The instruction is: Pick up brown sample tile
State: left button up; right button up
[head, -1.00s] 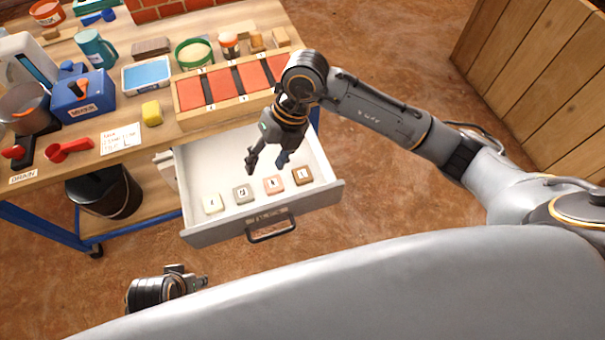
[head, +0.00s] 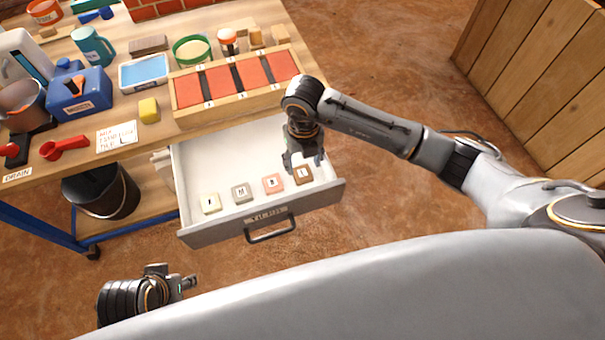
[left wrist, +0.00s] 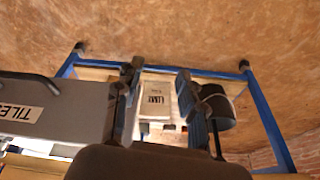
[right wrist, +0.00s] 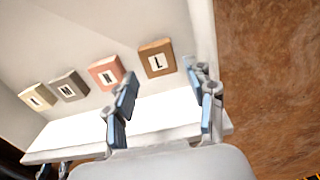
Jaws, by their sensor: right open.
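The brown sample tile (head: 302,174) lies at the right end of a row of tiles in the open white drawer (head: 213,164). In the right wrist view the brown tile (right wrist: 157,59) bears a letter L. My right gripper (head: 303,165) is over the drawer's right part, just above and behind the brown tile. In the right wrist view its open fingers (right wrist: 160,95) stand apart with nothing between them, and the tile shows beyond them. My left gripper (head: 188,283) is low at the left, away from the drawer. Its fingers (left wrist: 155,95) are apart and empty.
Pink (head: 272,184), grey (head: 241,193) and cream (head: 211,203) tiles lie left of the brown one. The drawer's front wall (head: 262,214) and right wall are close to my right gripper. The bench above holds a wooden tray of red panels (head: 233,85).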

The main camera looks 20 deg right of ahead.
aim_at(303, 173)
notch_tip(303, 173, down, 4)
jog(key=shift+a+f+b, duration=0.1)
jog(key=shift+b, duration=0.3)
pick_arm(q)
jog(key=v, duration=0.3)
pick_arm(e)
jog(key=c, duration=0.9)
pick_arm(q)
jog(key=shift+r, duration=0.1)
pick_arm(e)
jog(key=shift+r, duration=0.2)
jog(key=shift+c, duration=0.2)
jog(key=shift+r, duration=0.2)
notch_tip(303, 173, up, 2)
jog(key=shift+r+p, duration=0.2)
jog(key=shift+p, duration=0.25)
pick_arm(q)
jog(key=s+p+x, duration=0.2)
jog(key=p+x, duration=0.1)
jog(key=x, duration=1)
jog(key=shift+s+f+g, duration=0.3)
jog(key=shift+f, duration=0.05)
pick_arm(e)
jog(key=s+a+r, duration=0.6)
jog(key=s+r, duration=0.4)
jog(key=s, duration=0.2)
jog(key=shift+s+a, duration=0.15)
jog(key=shift+a, duration=0.25)
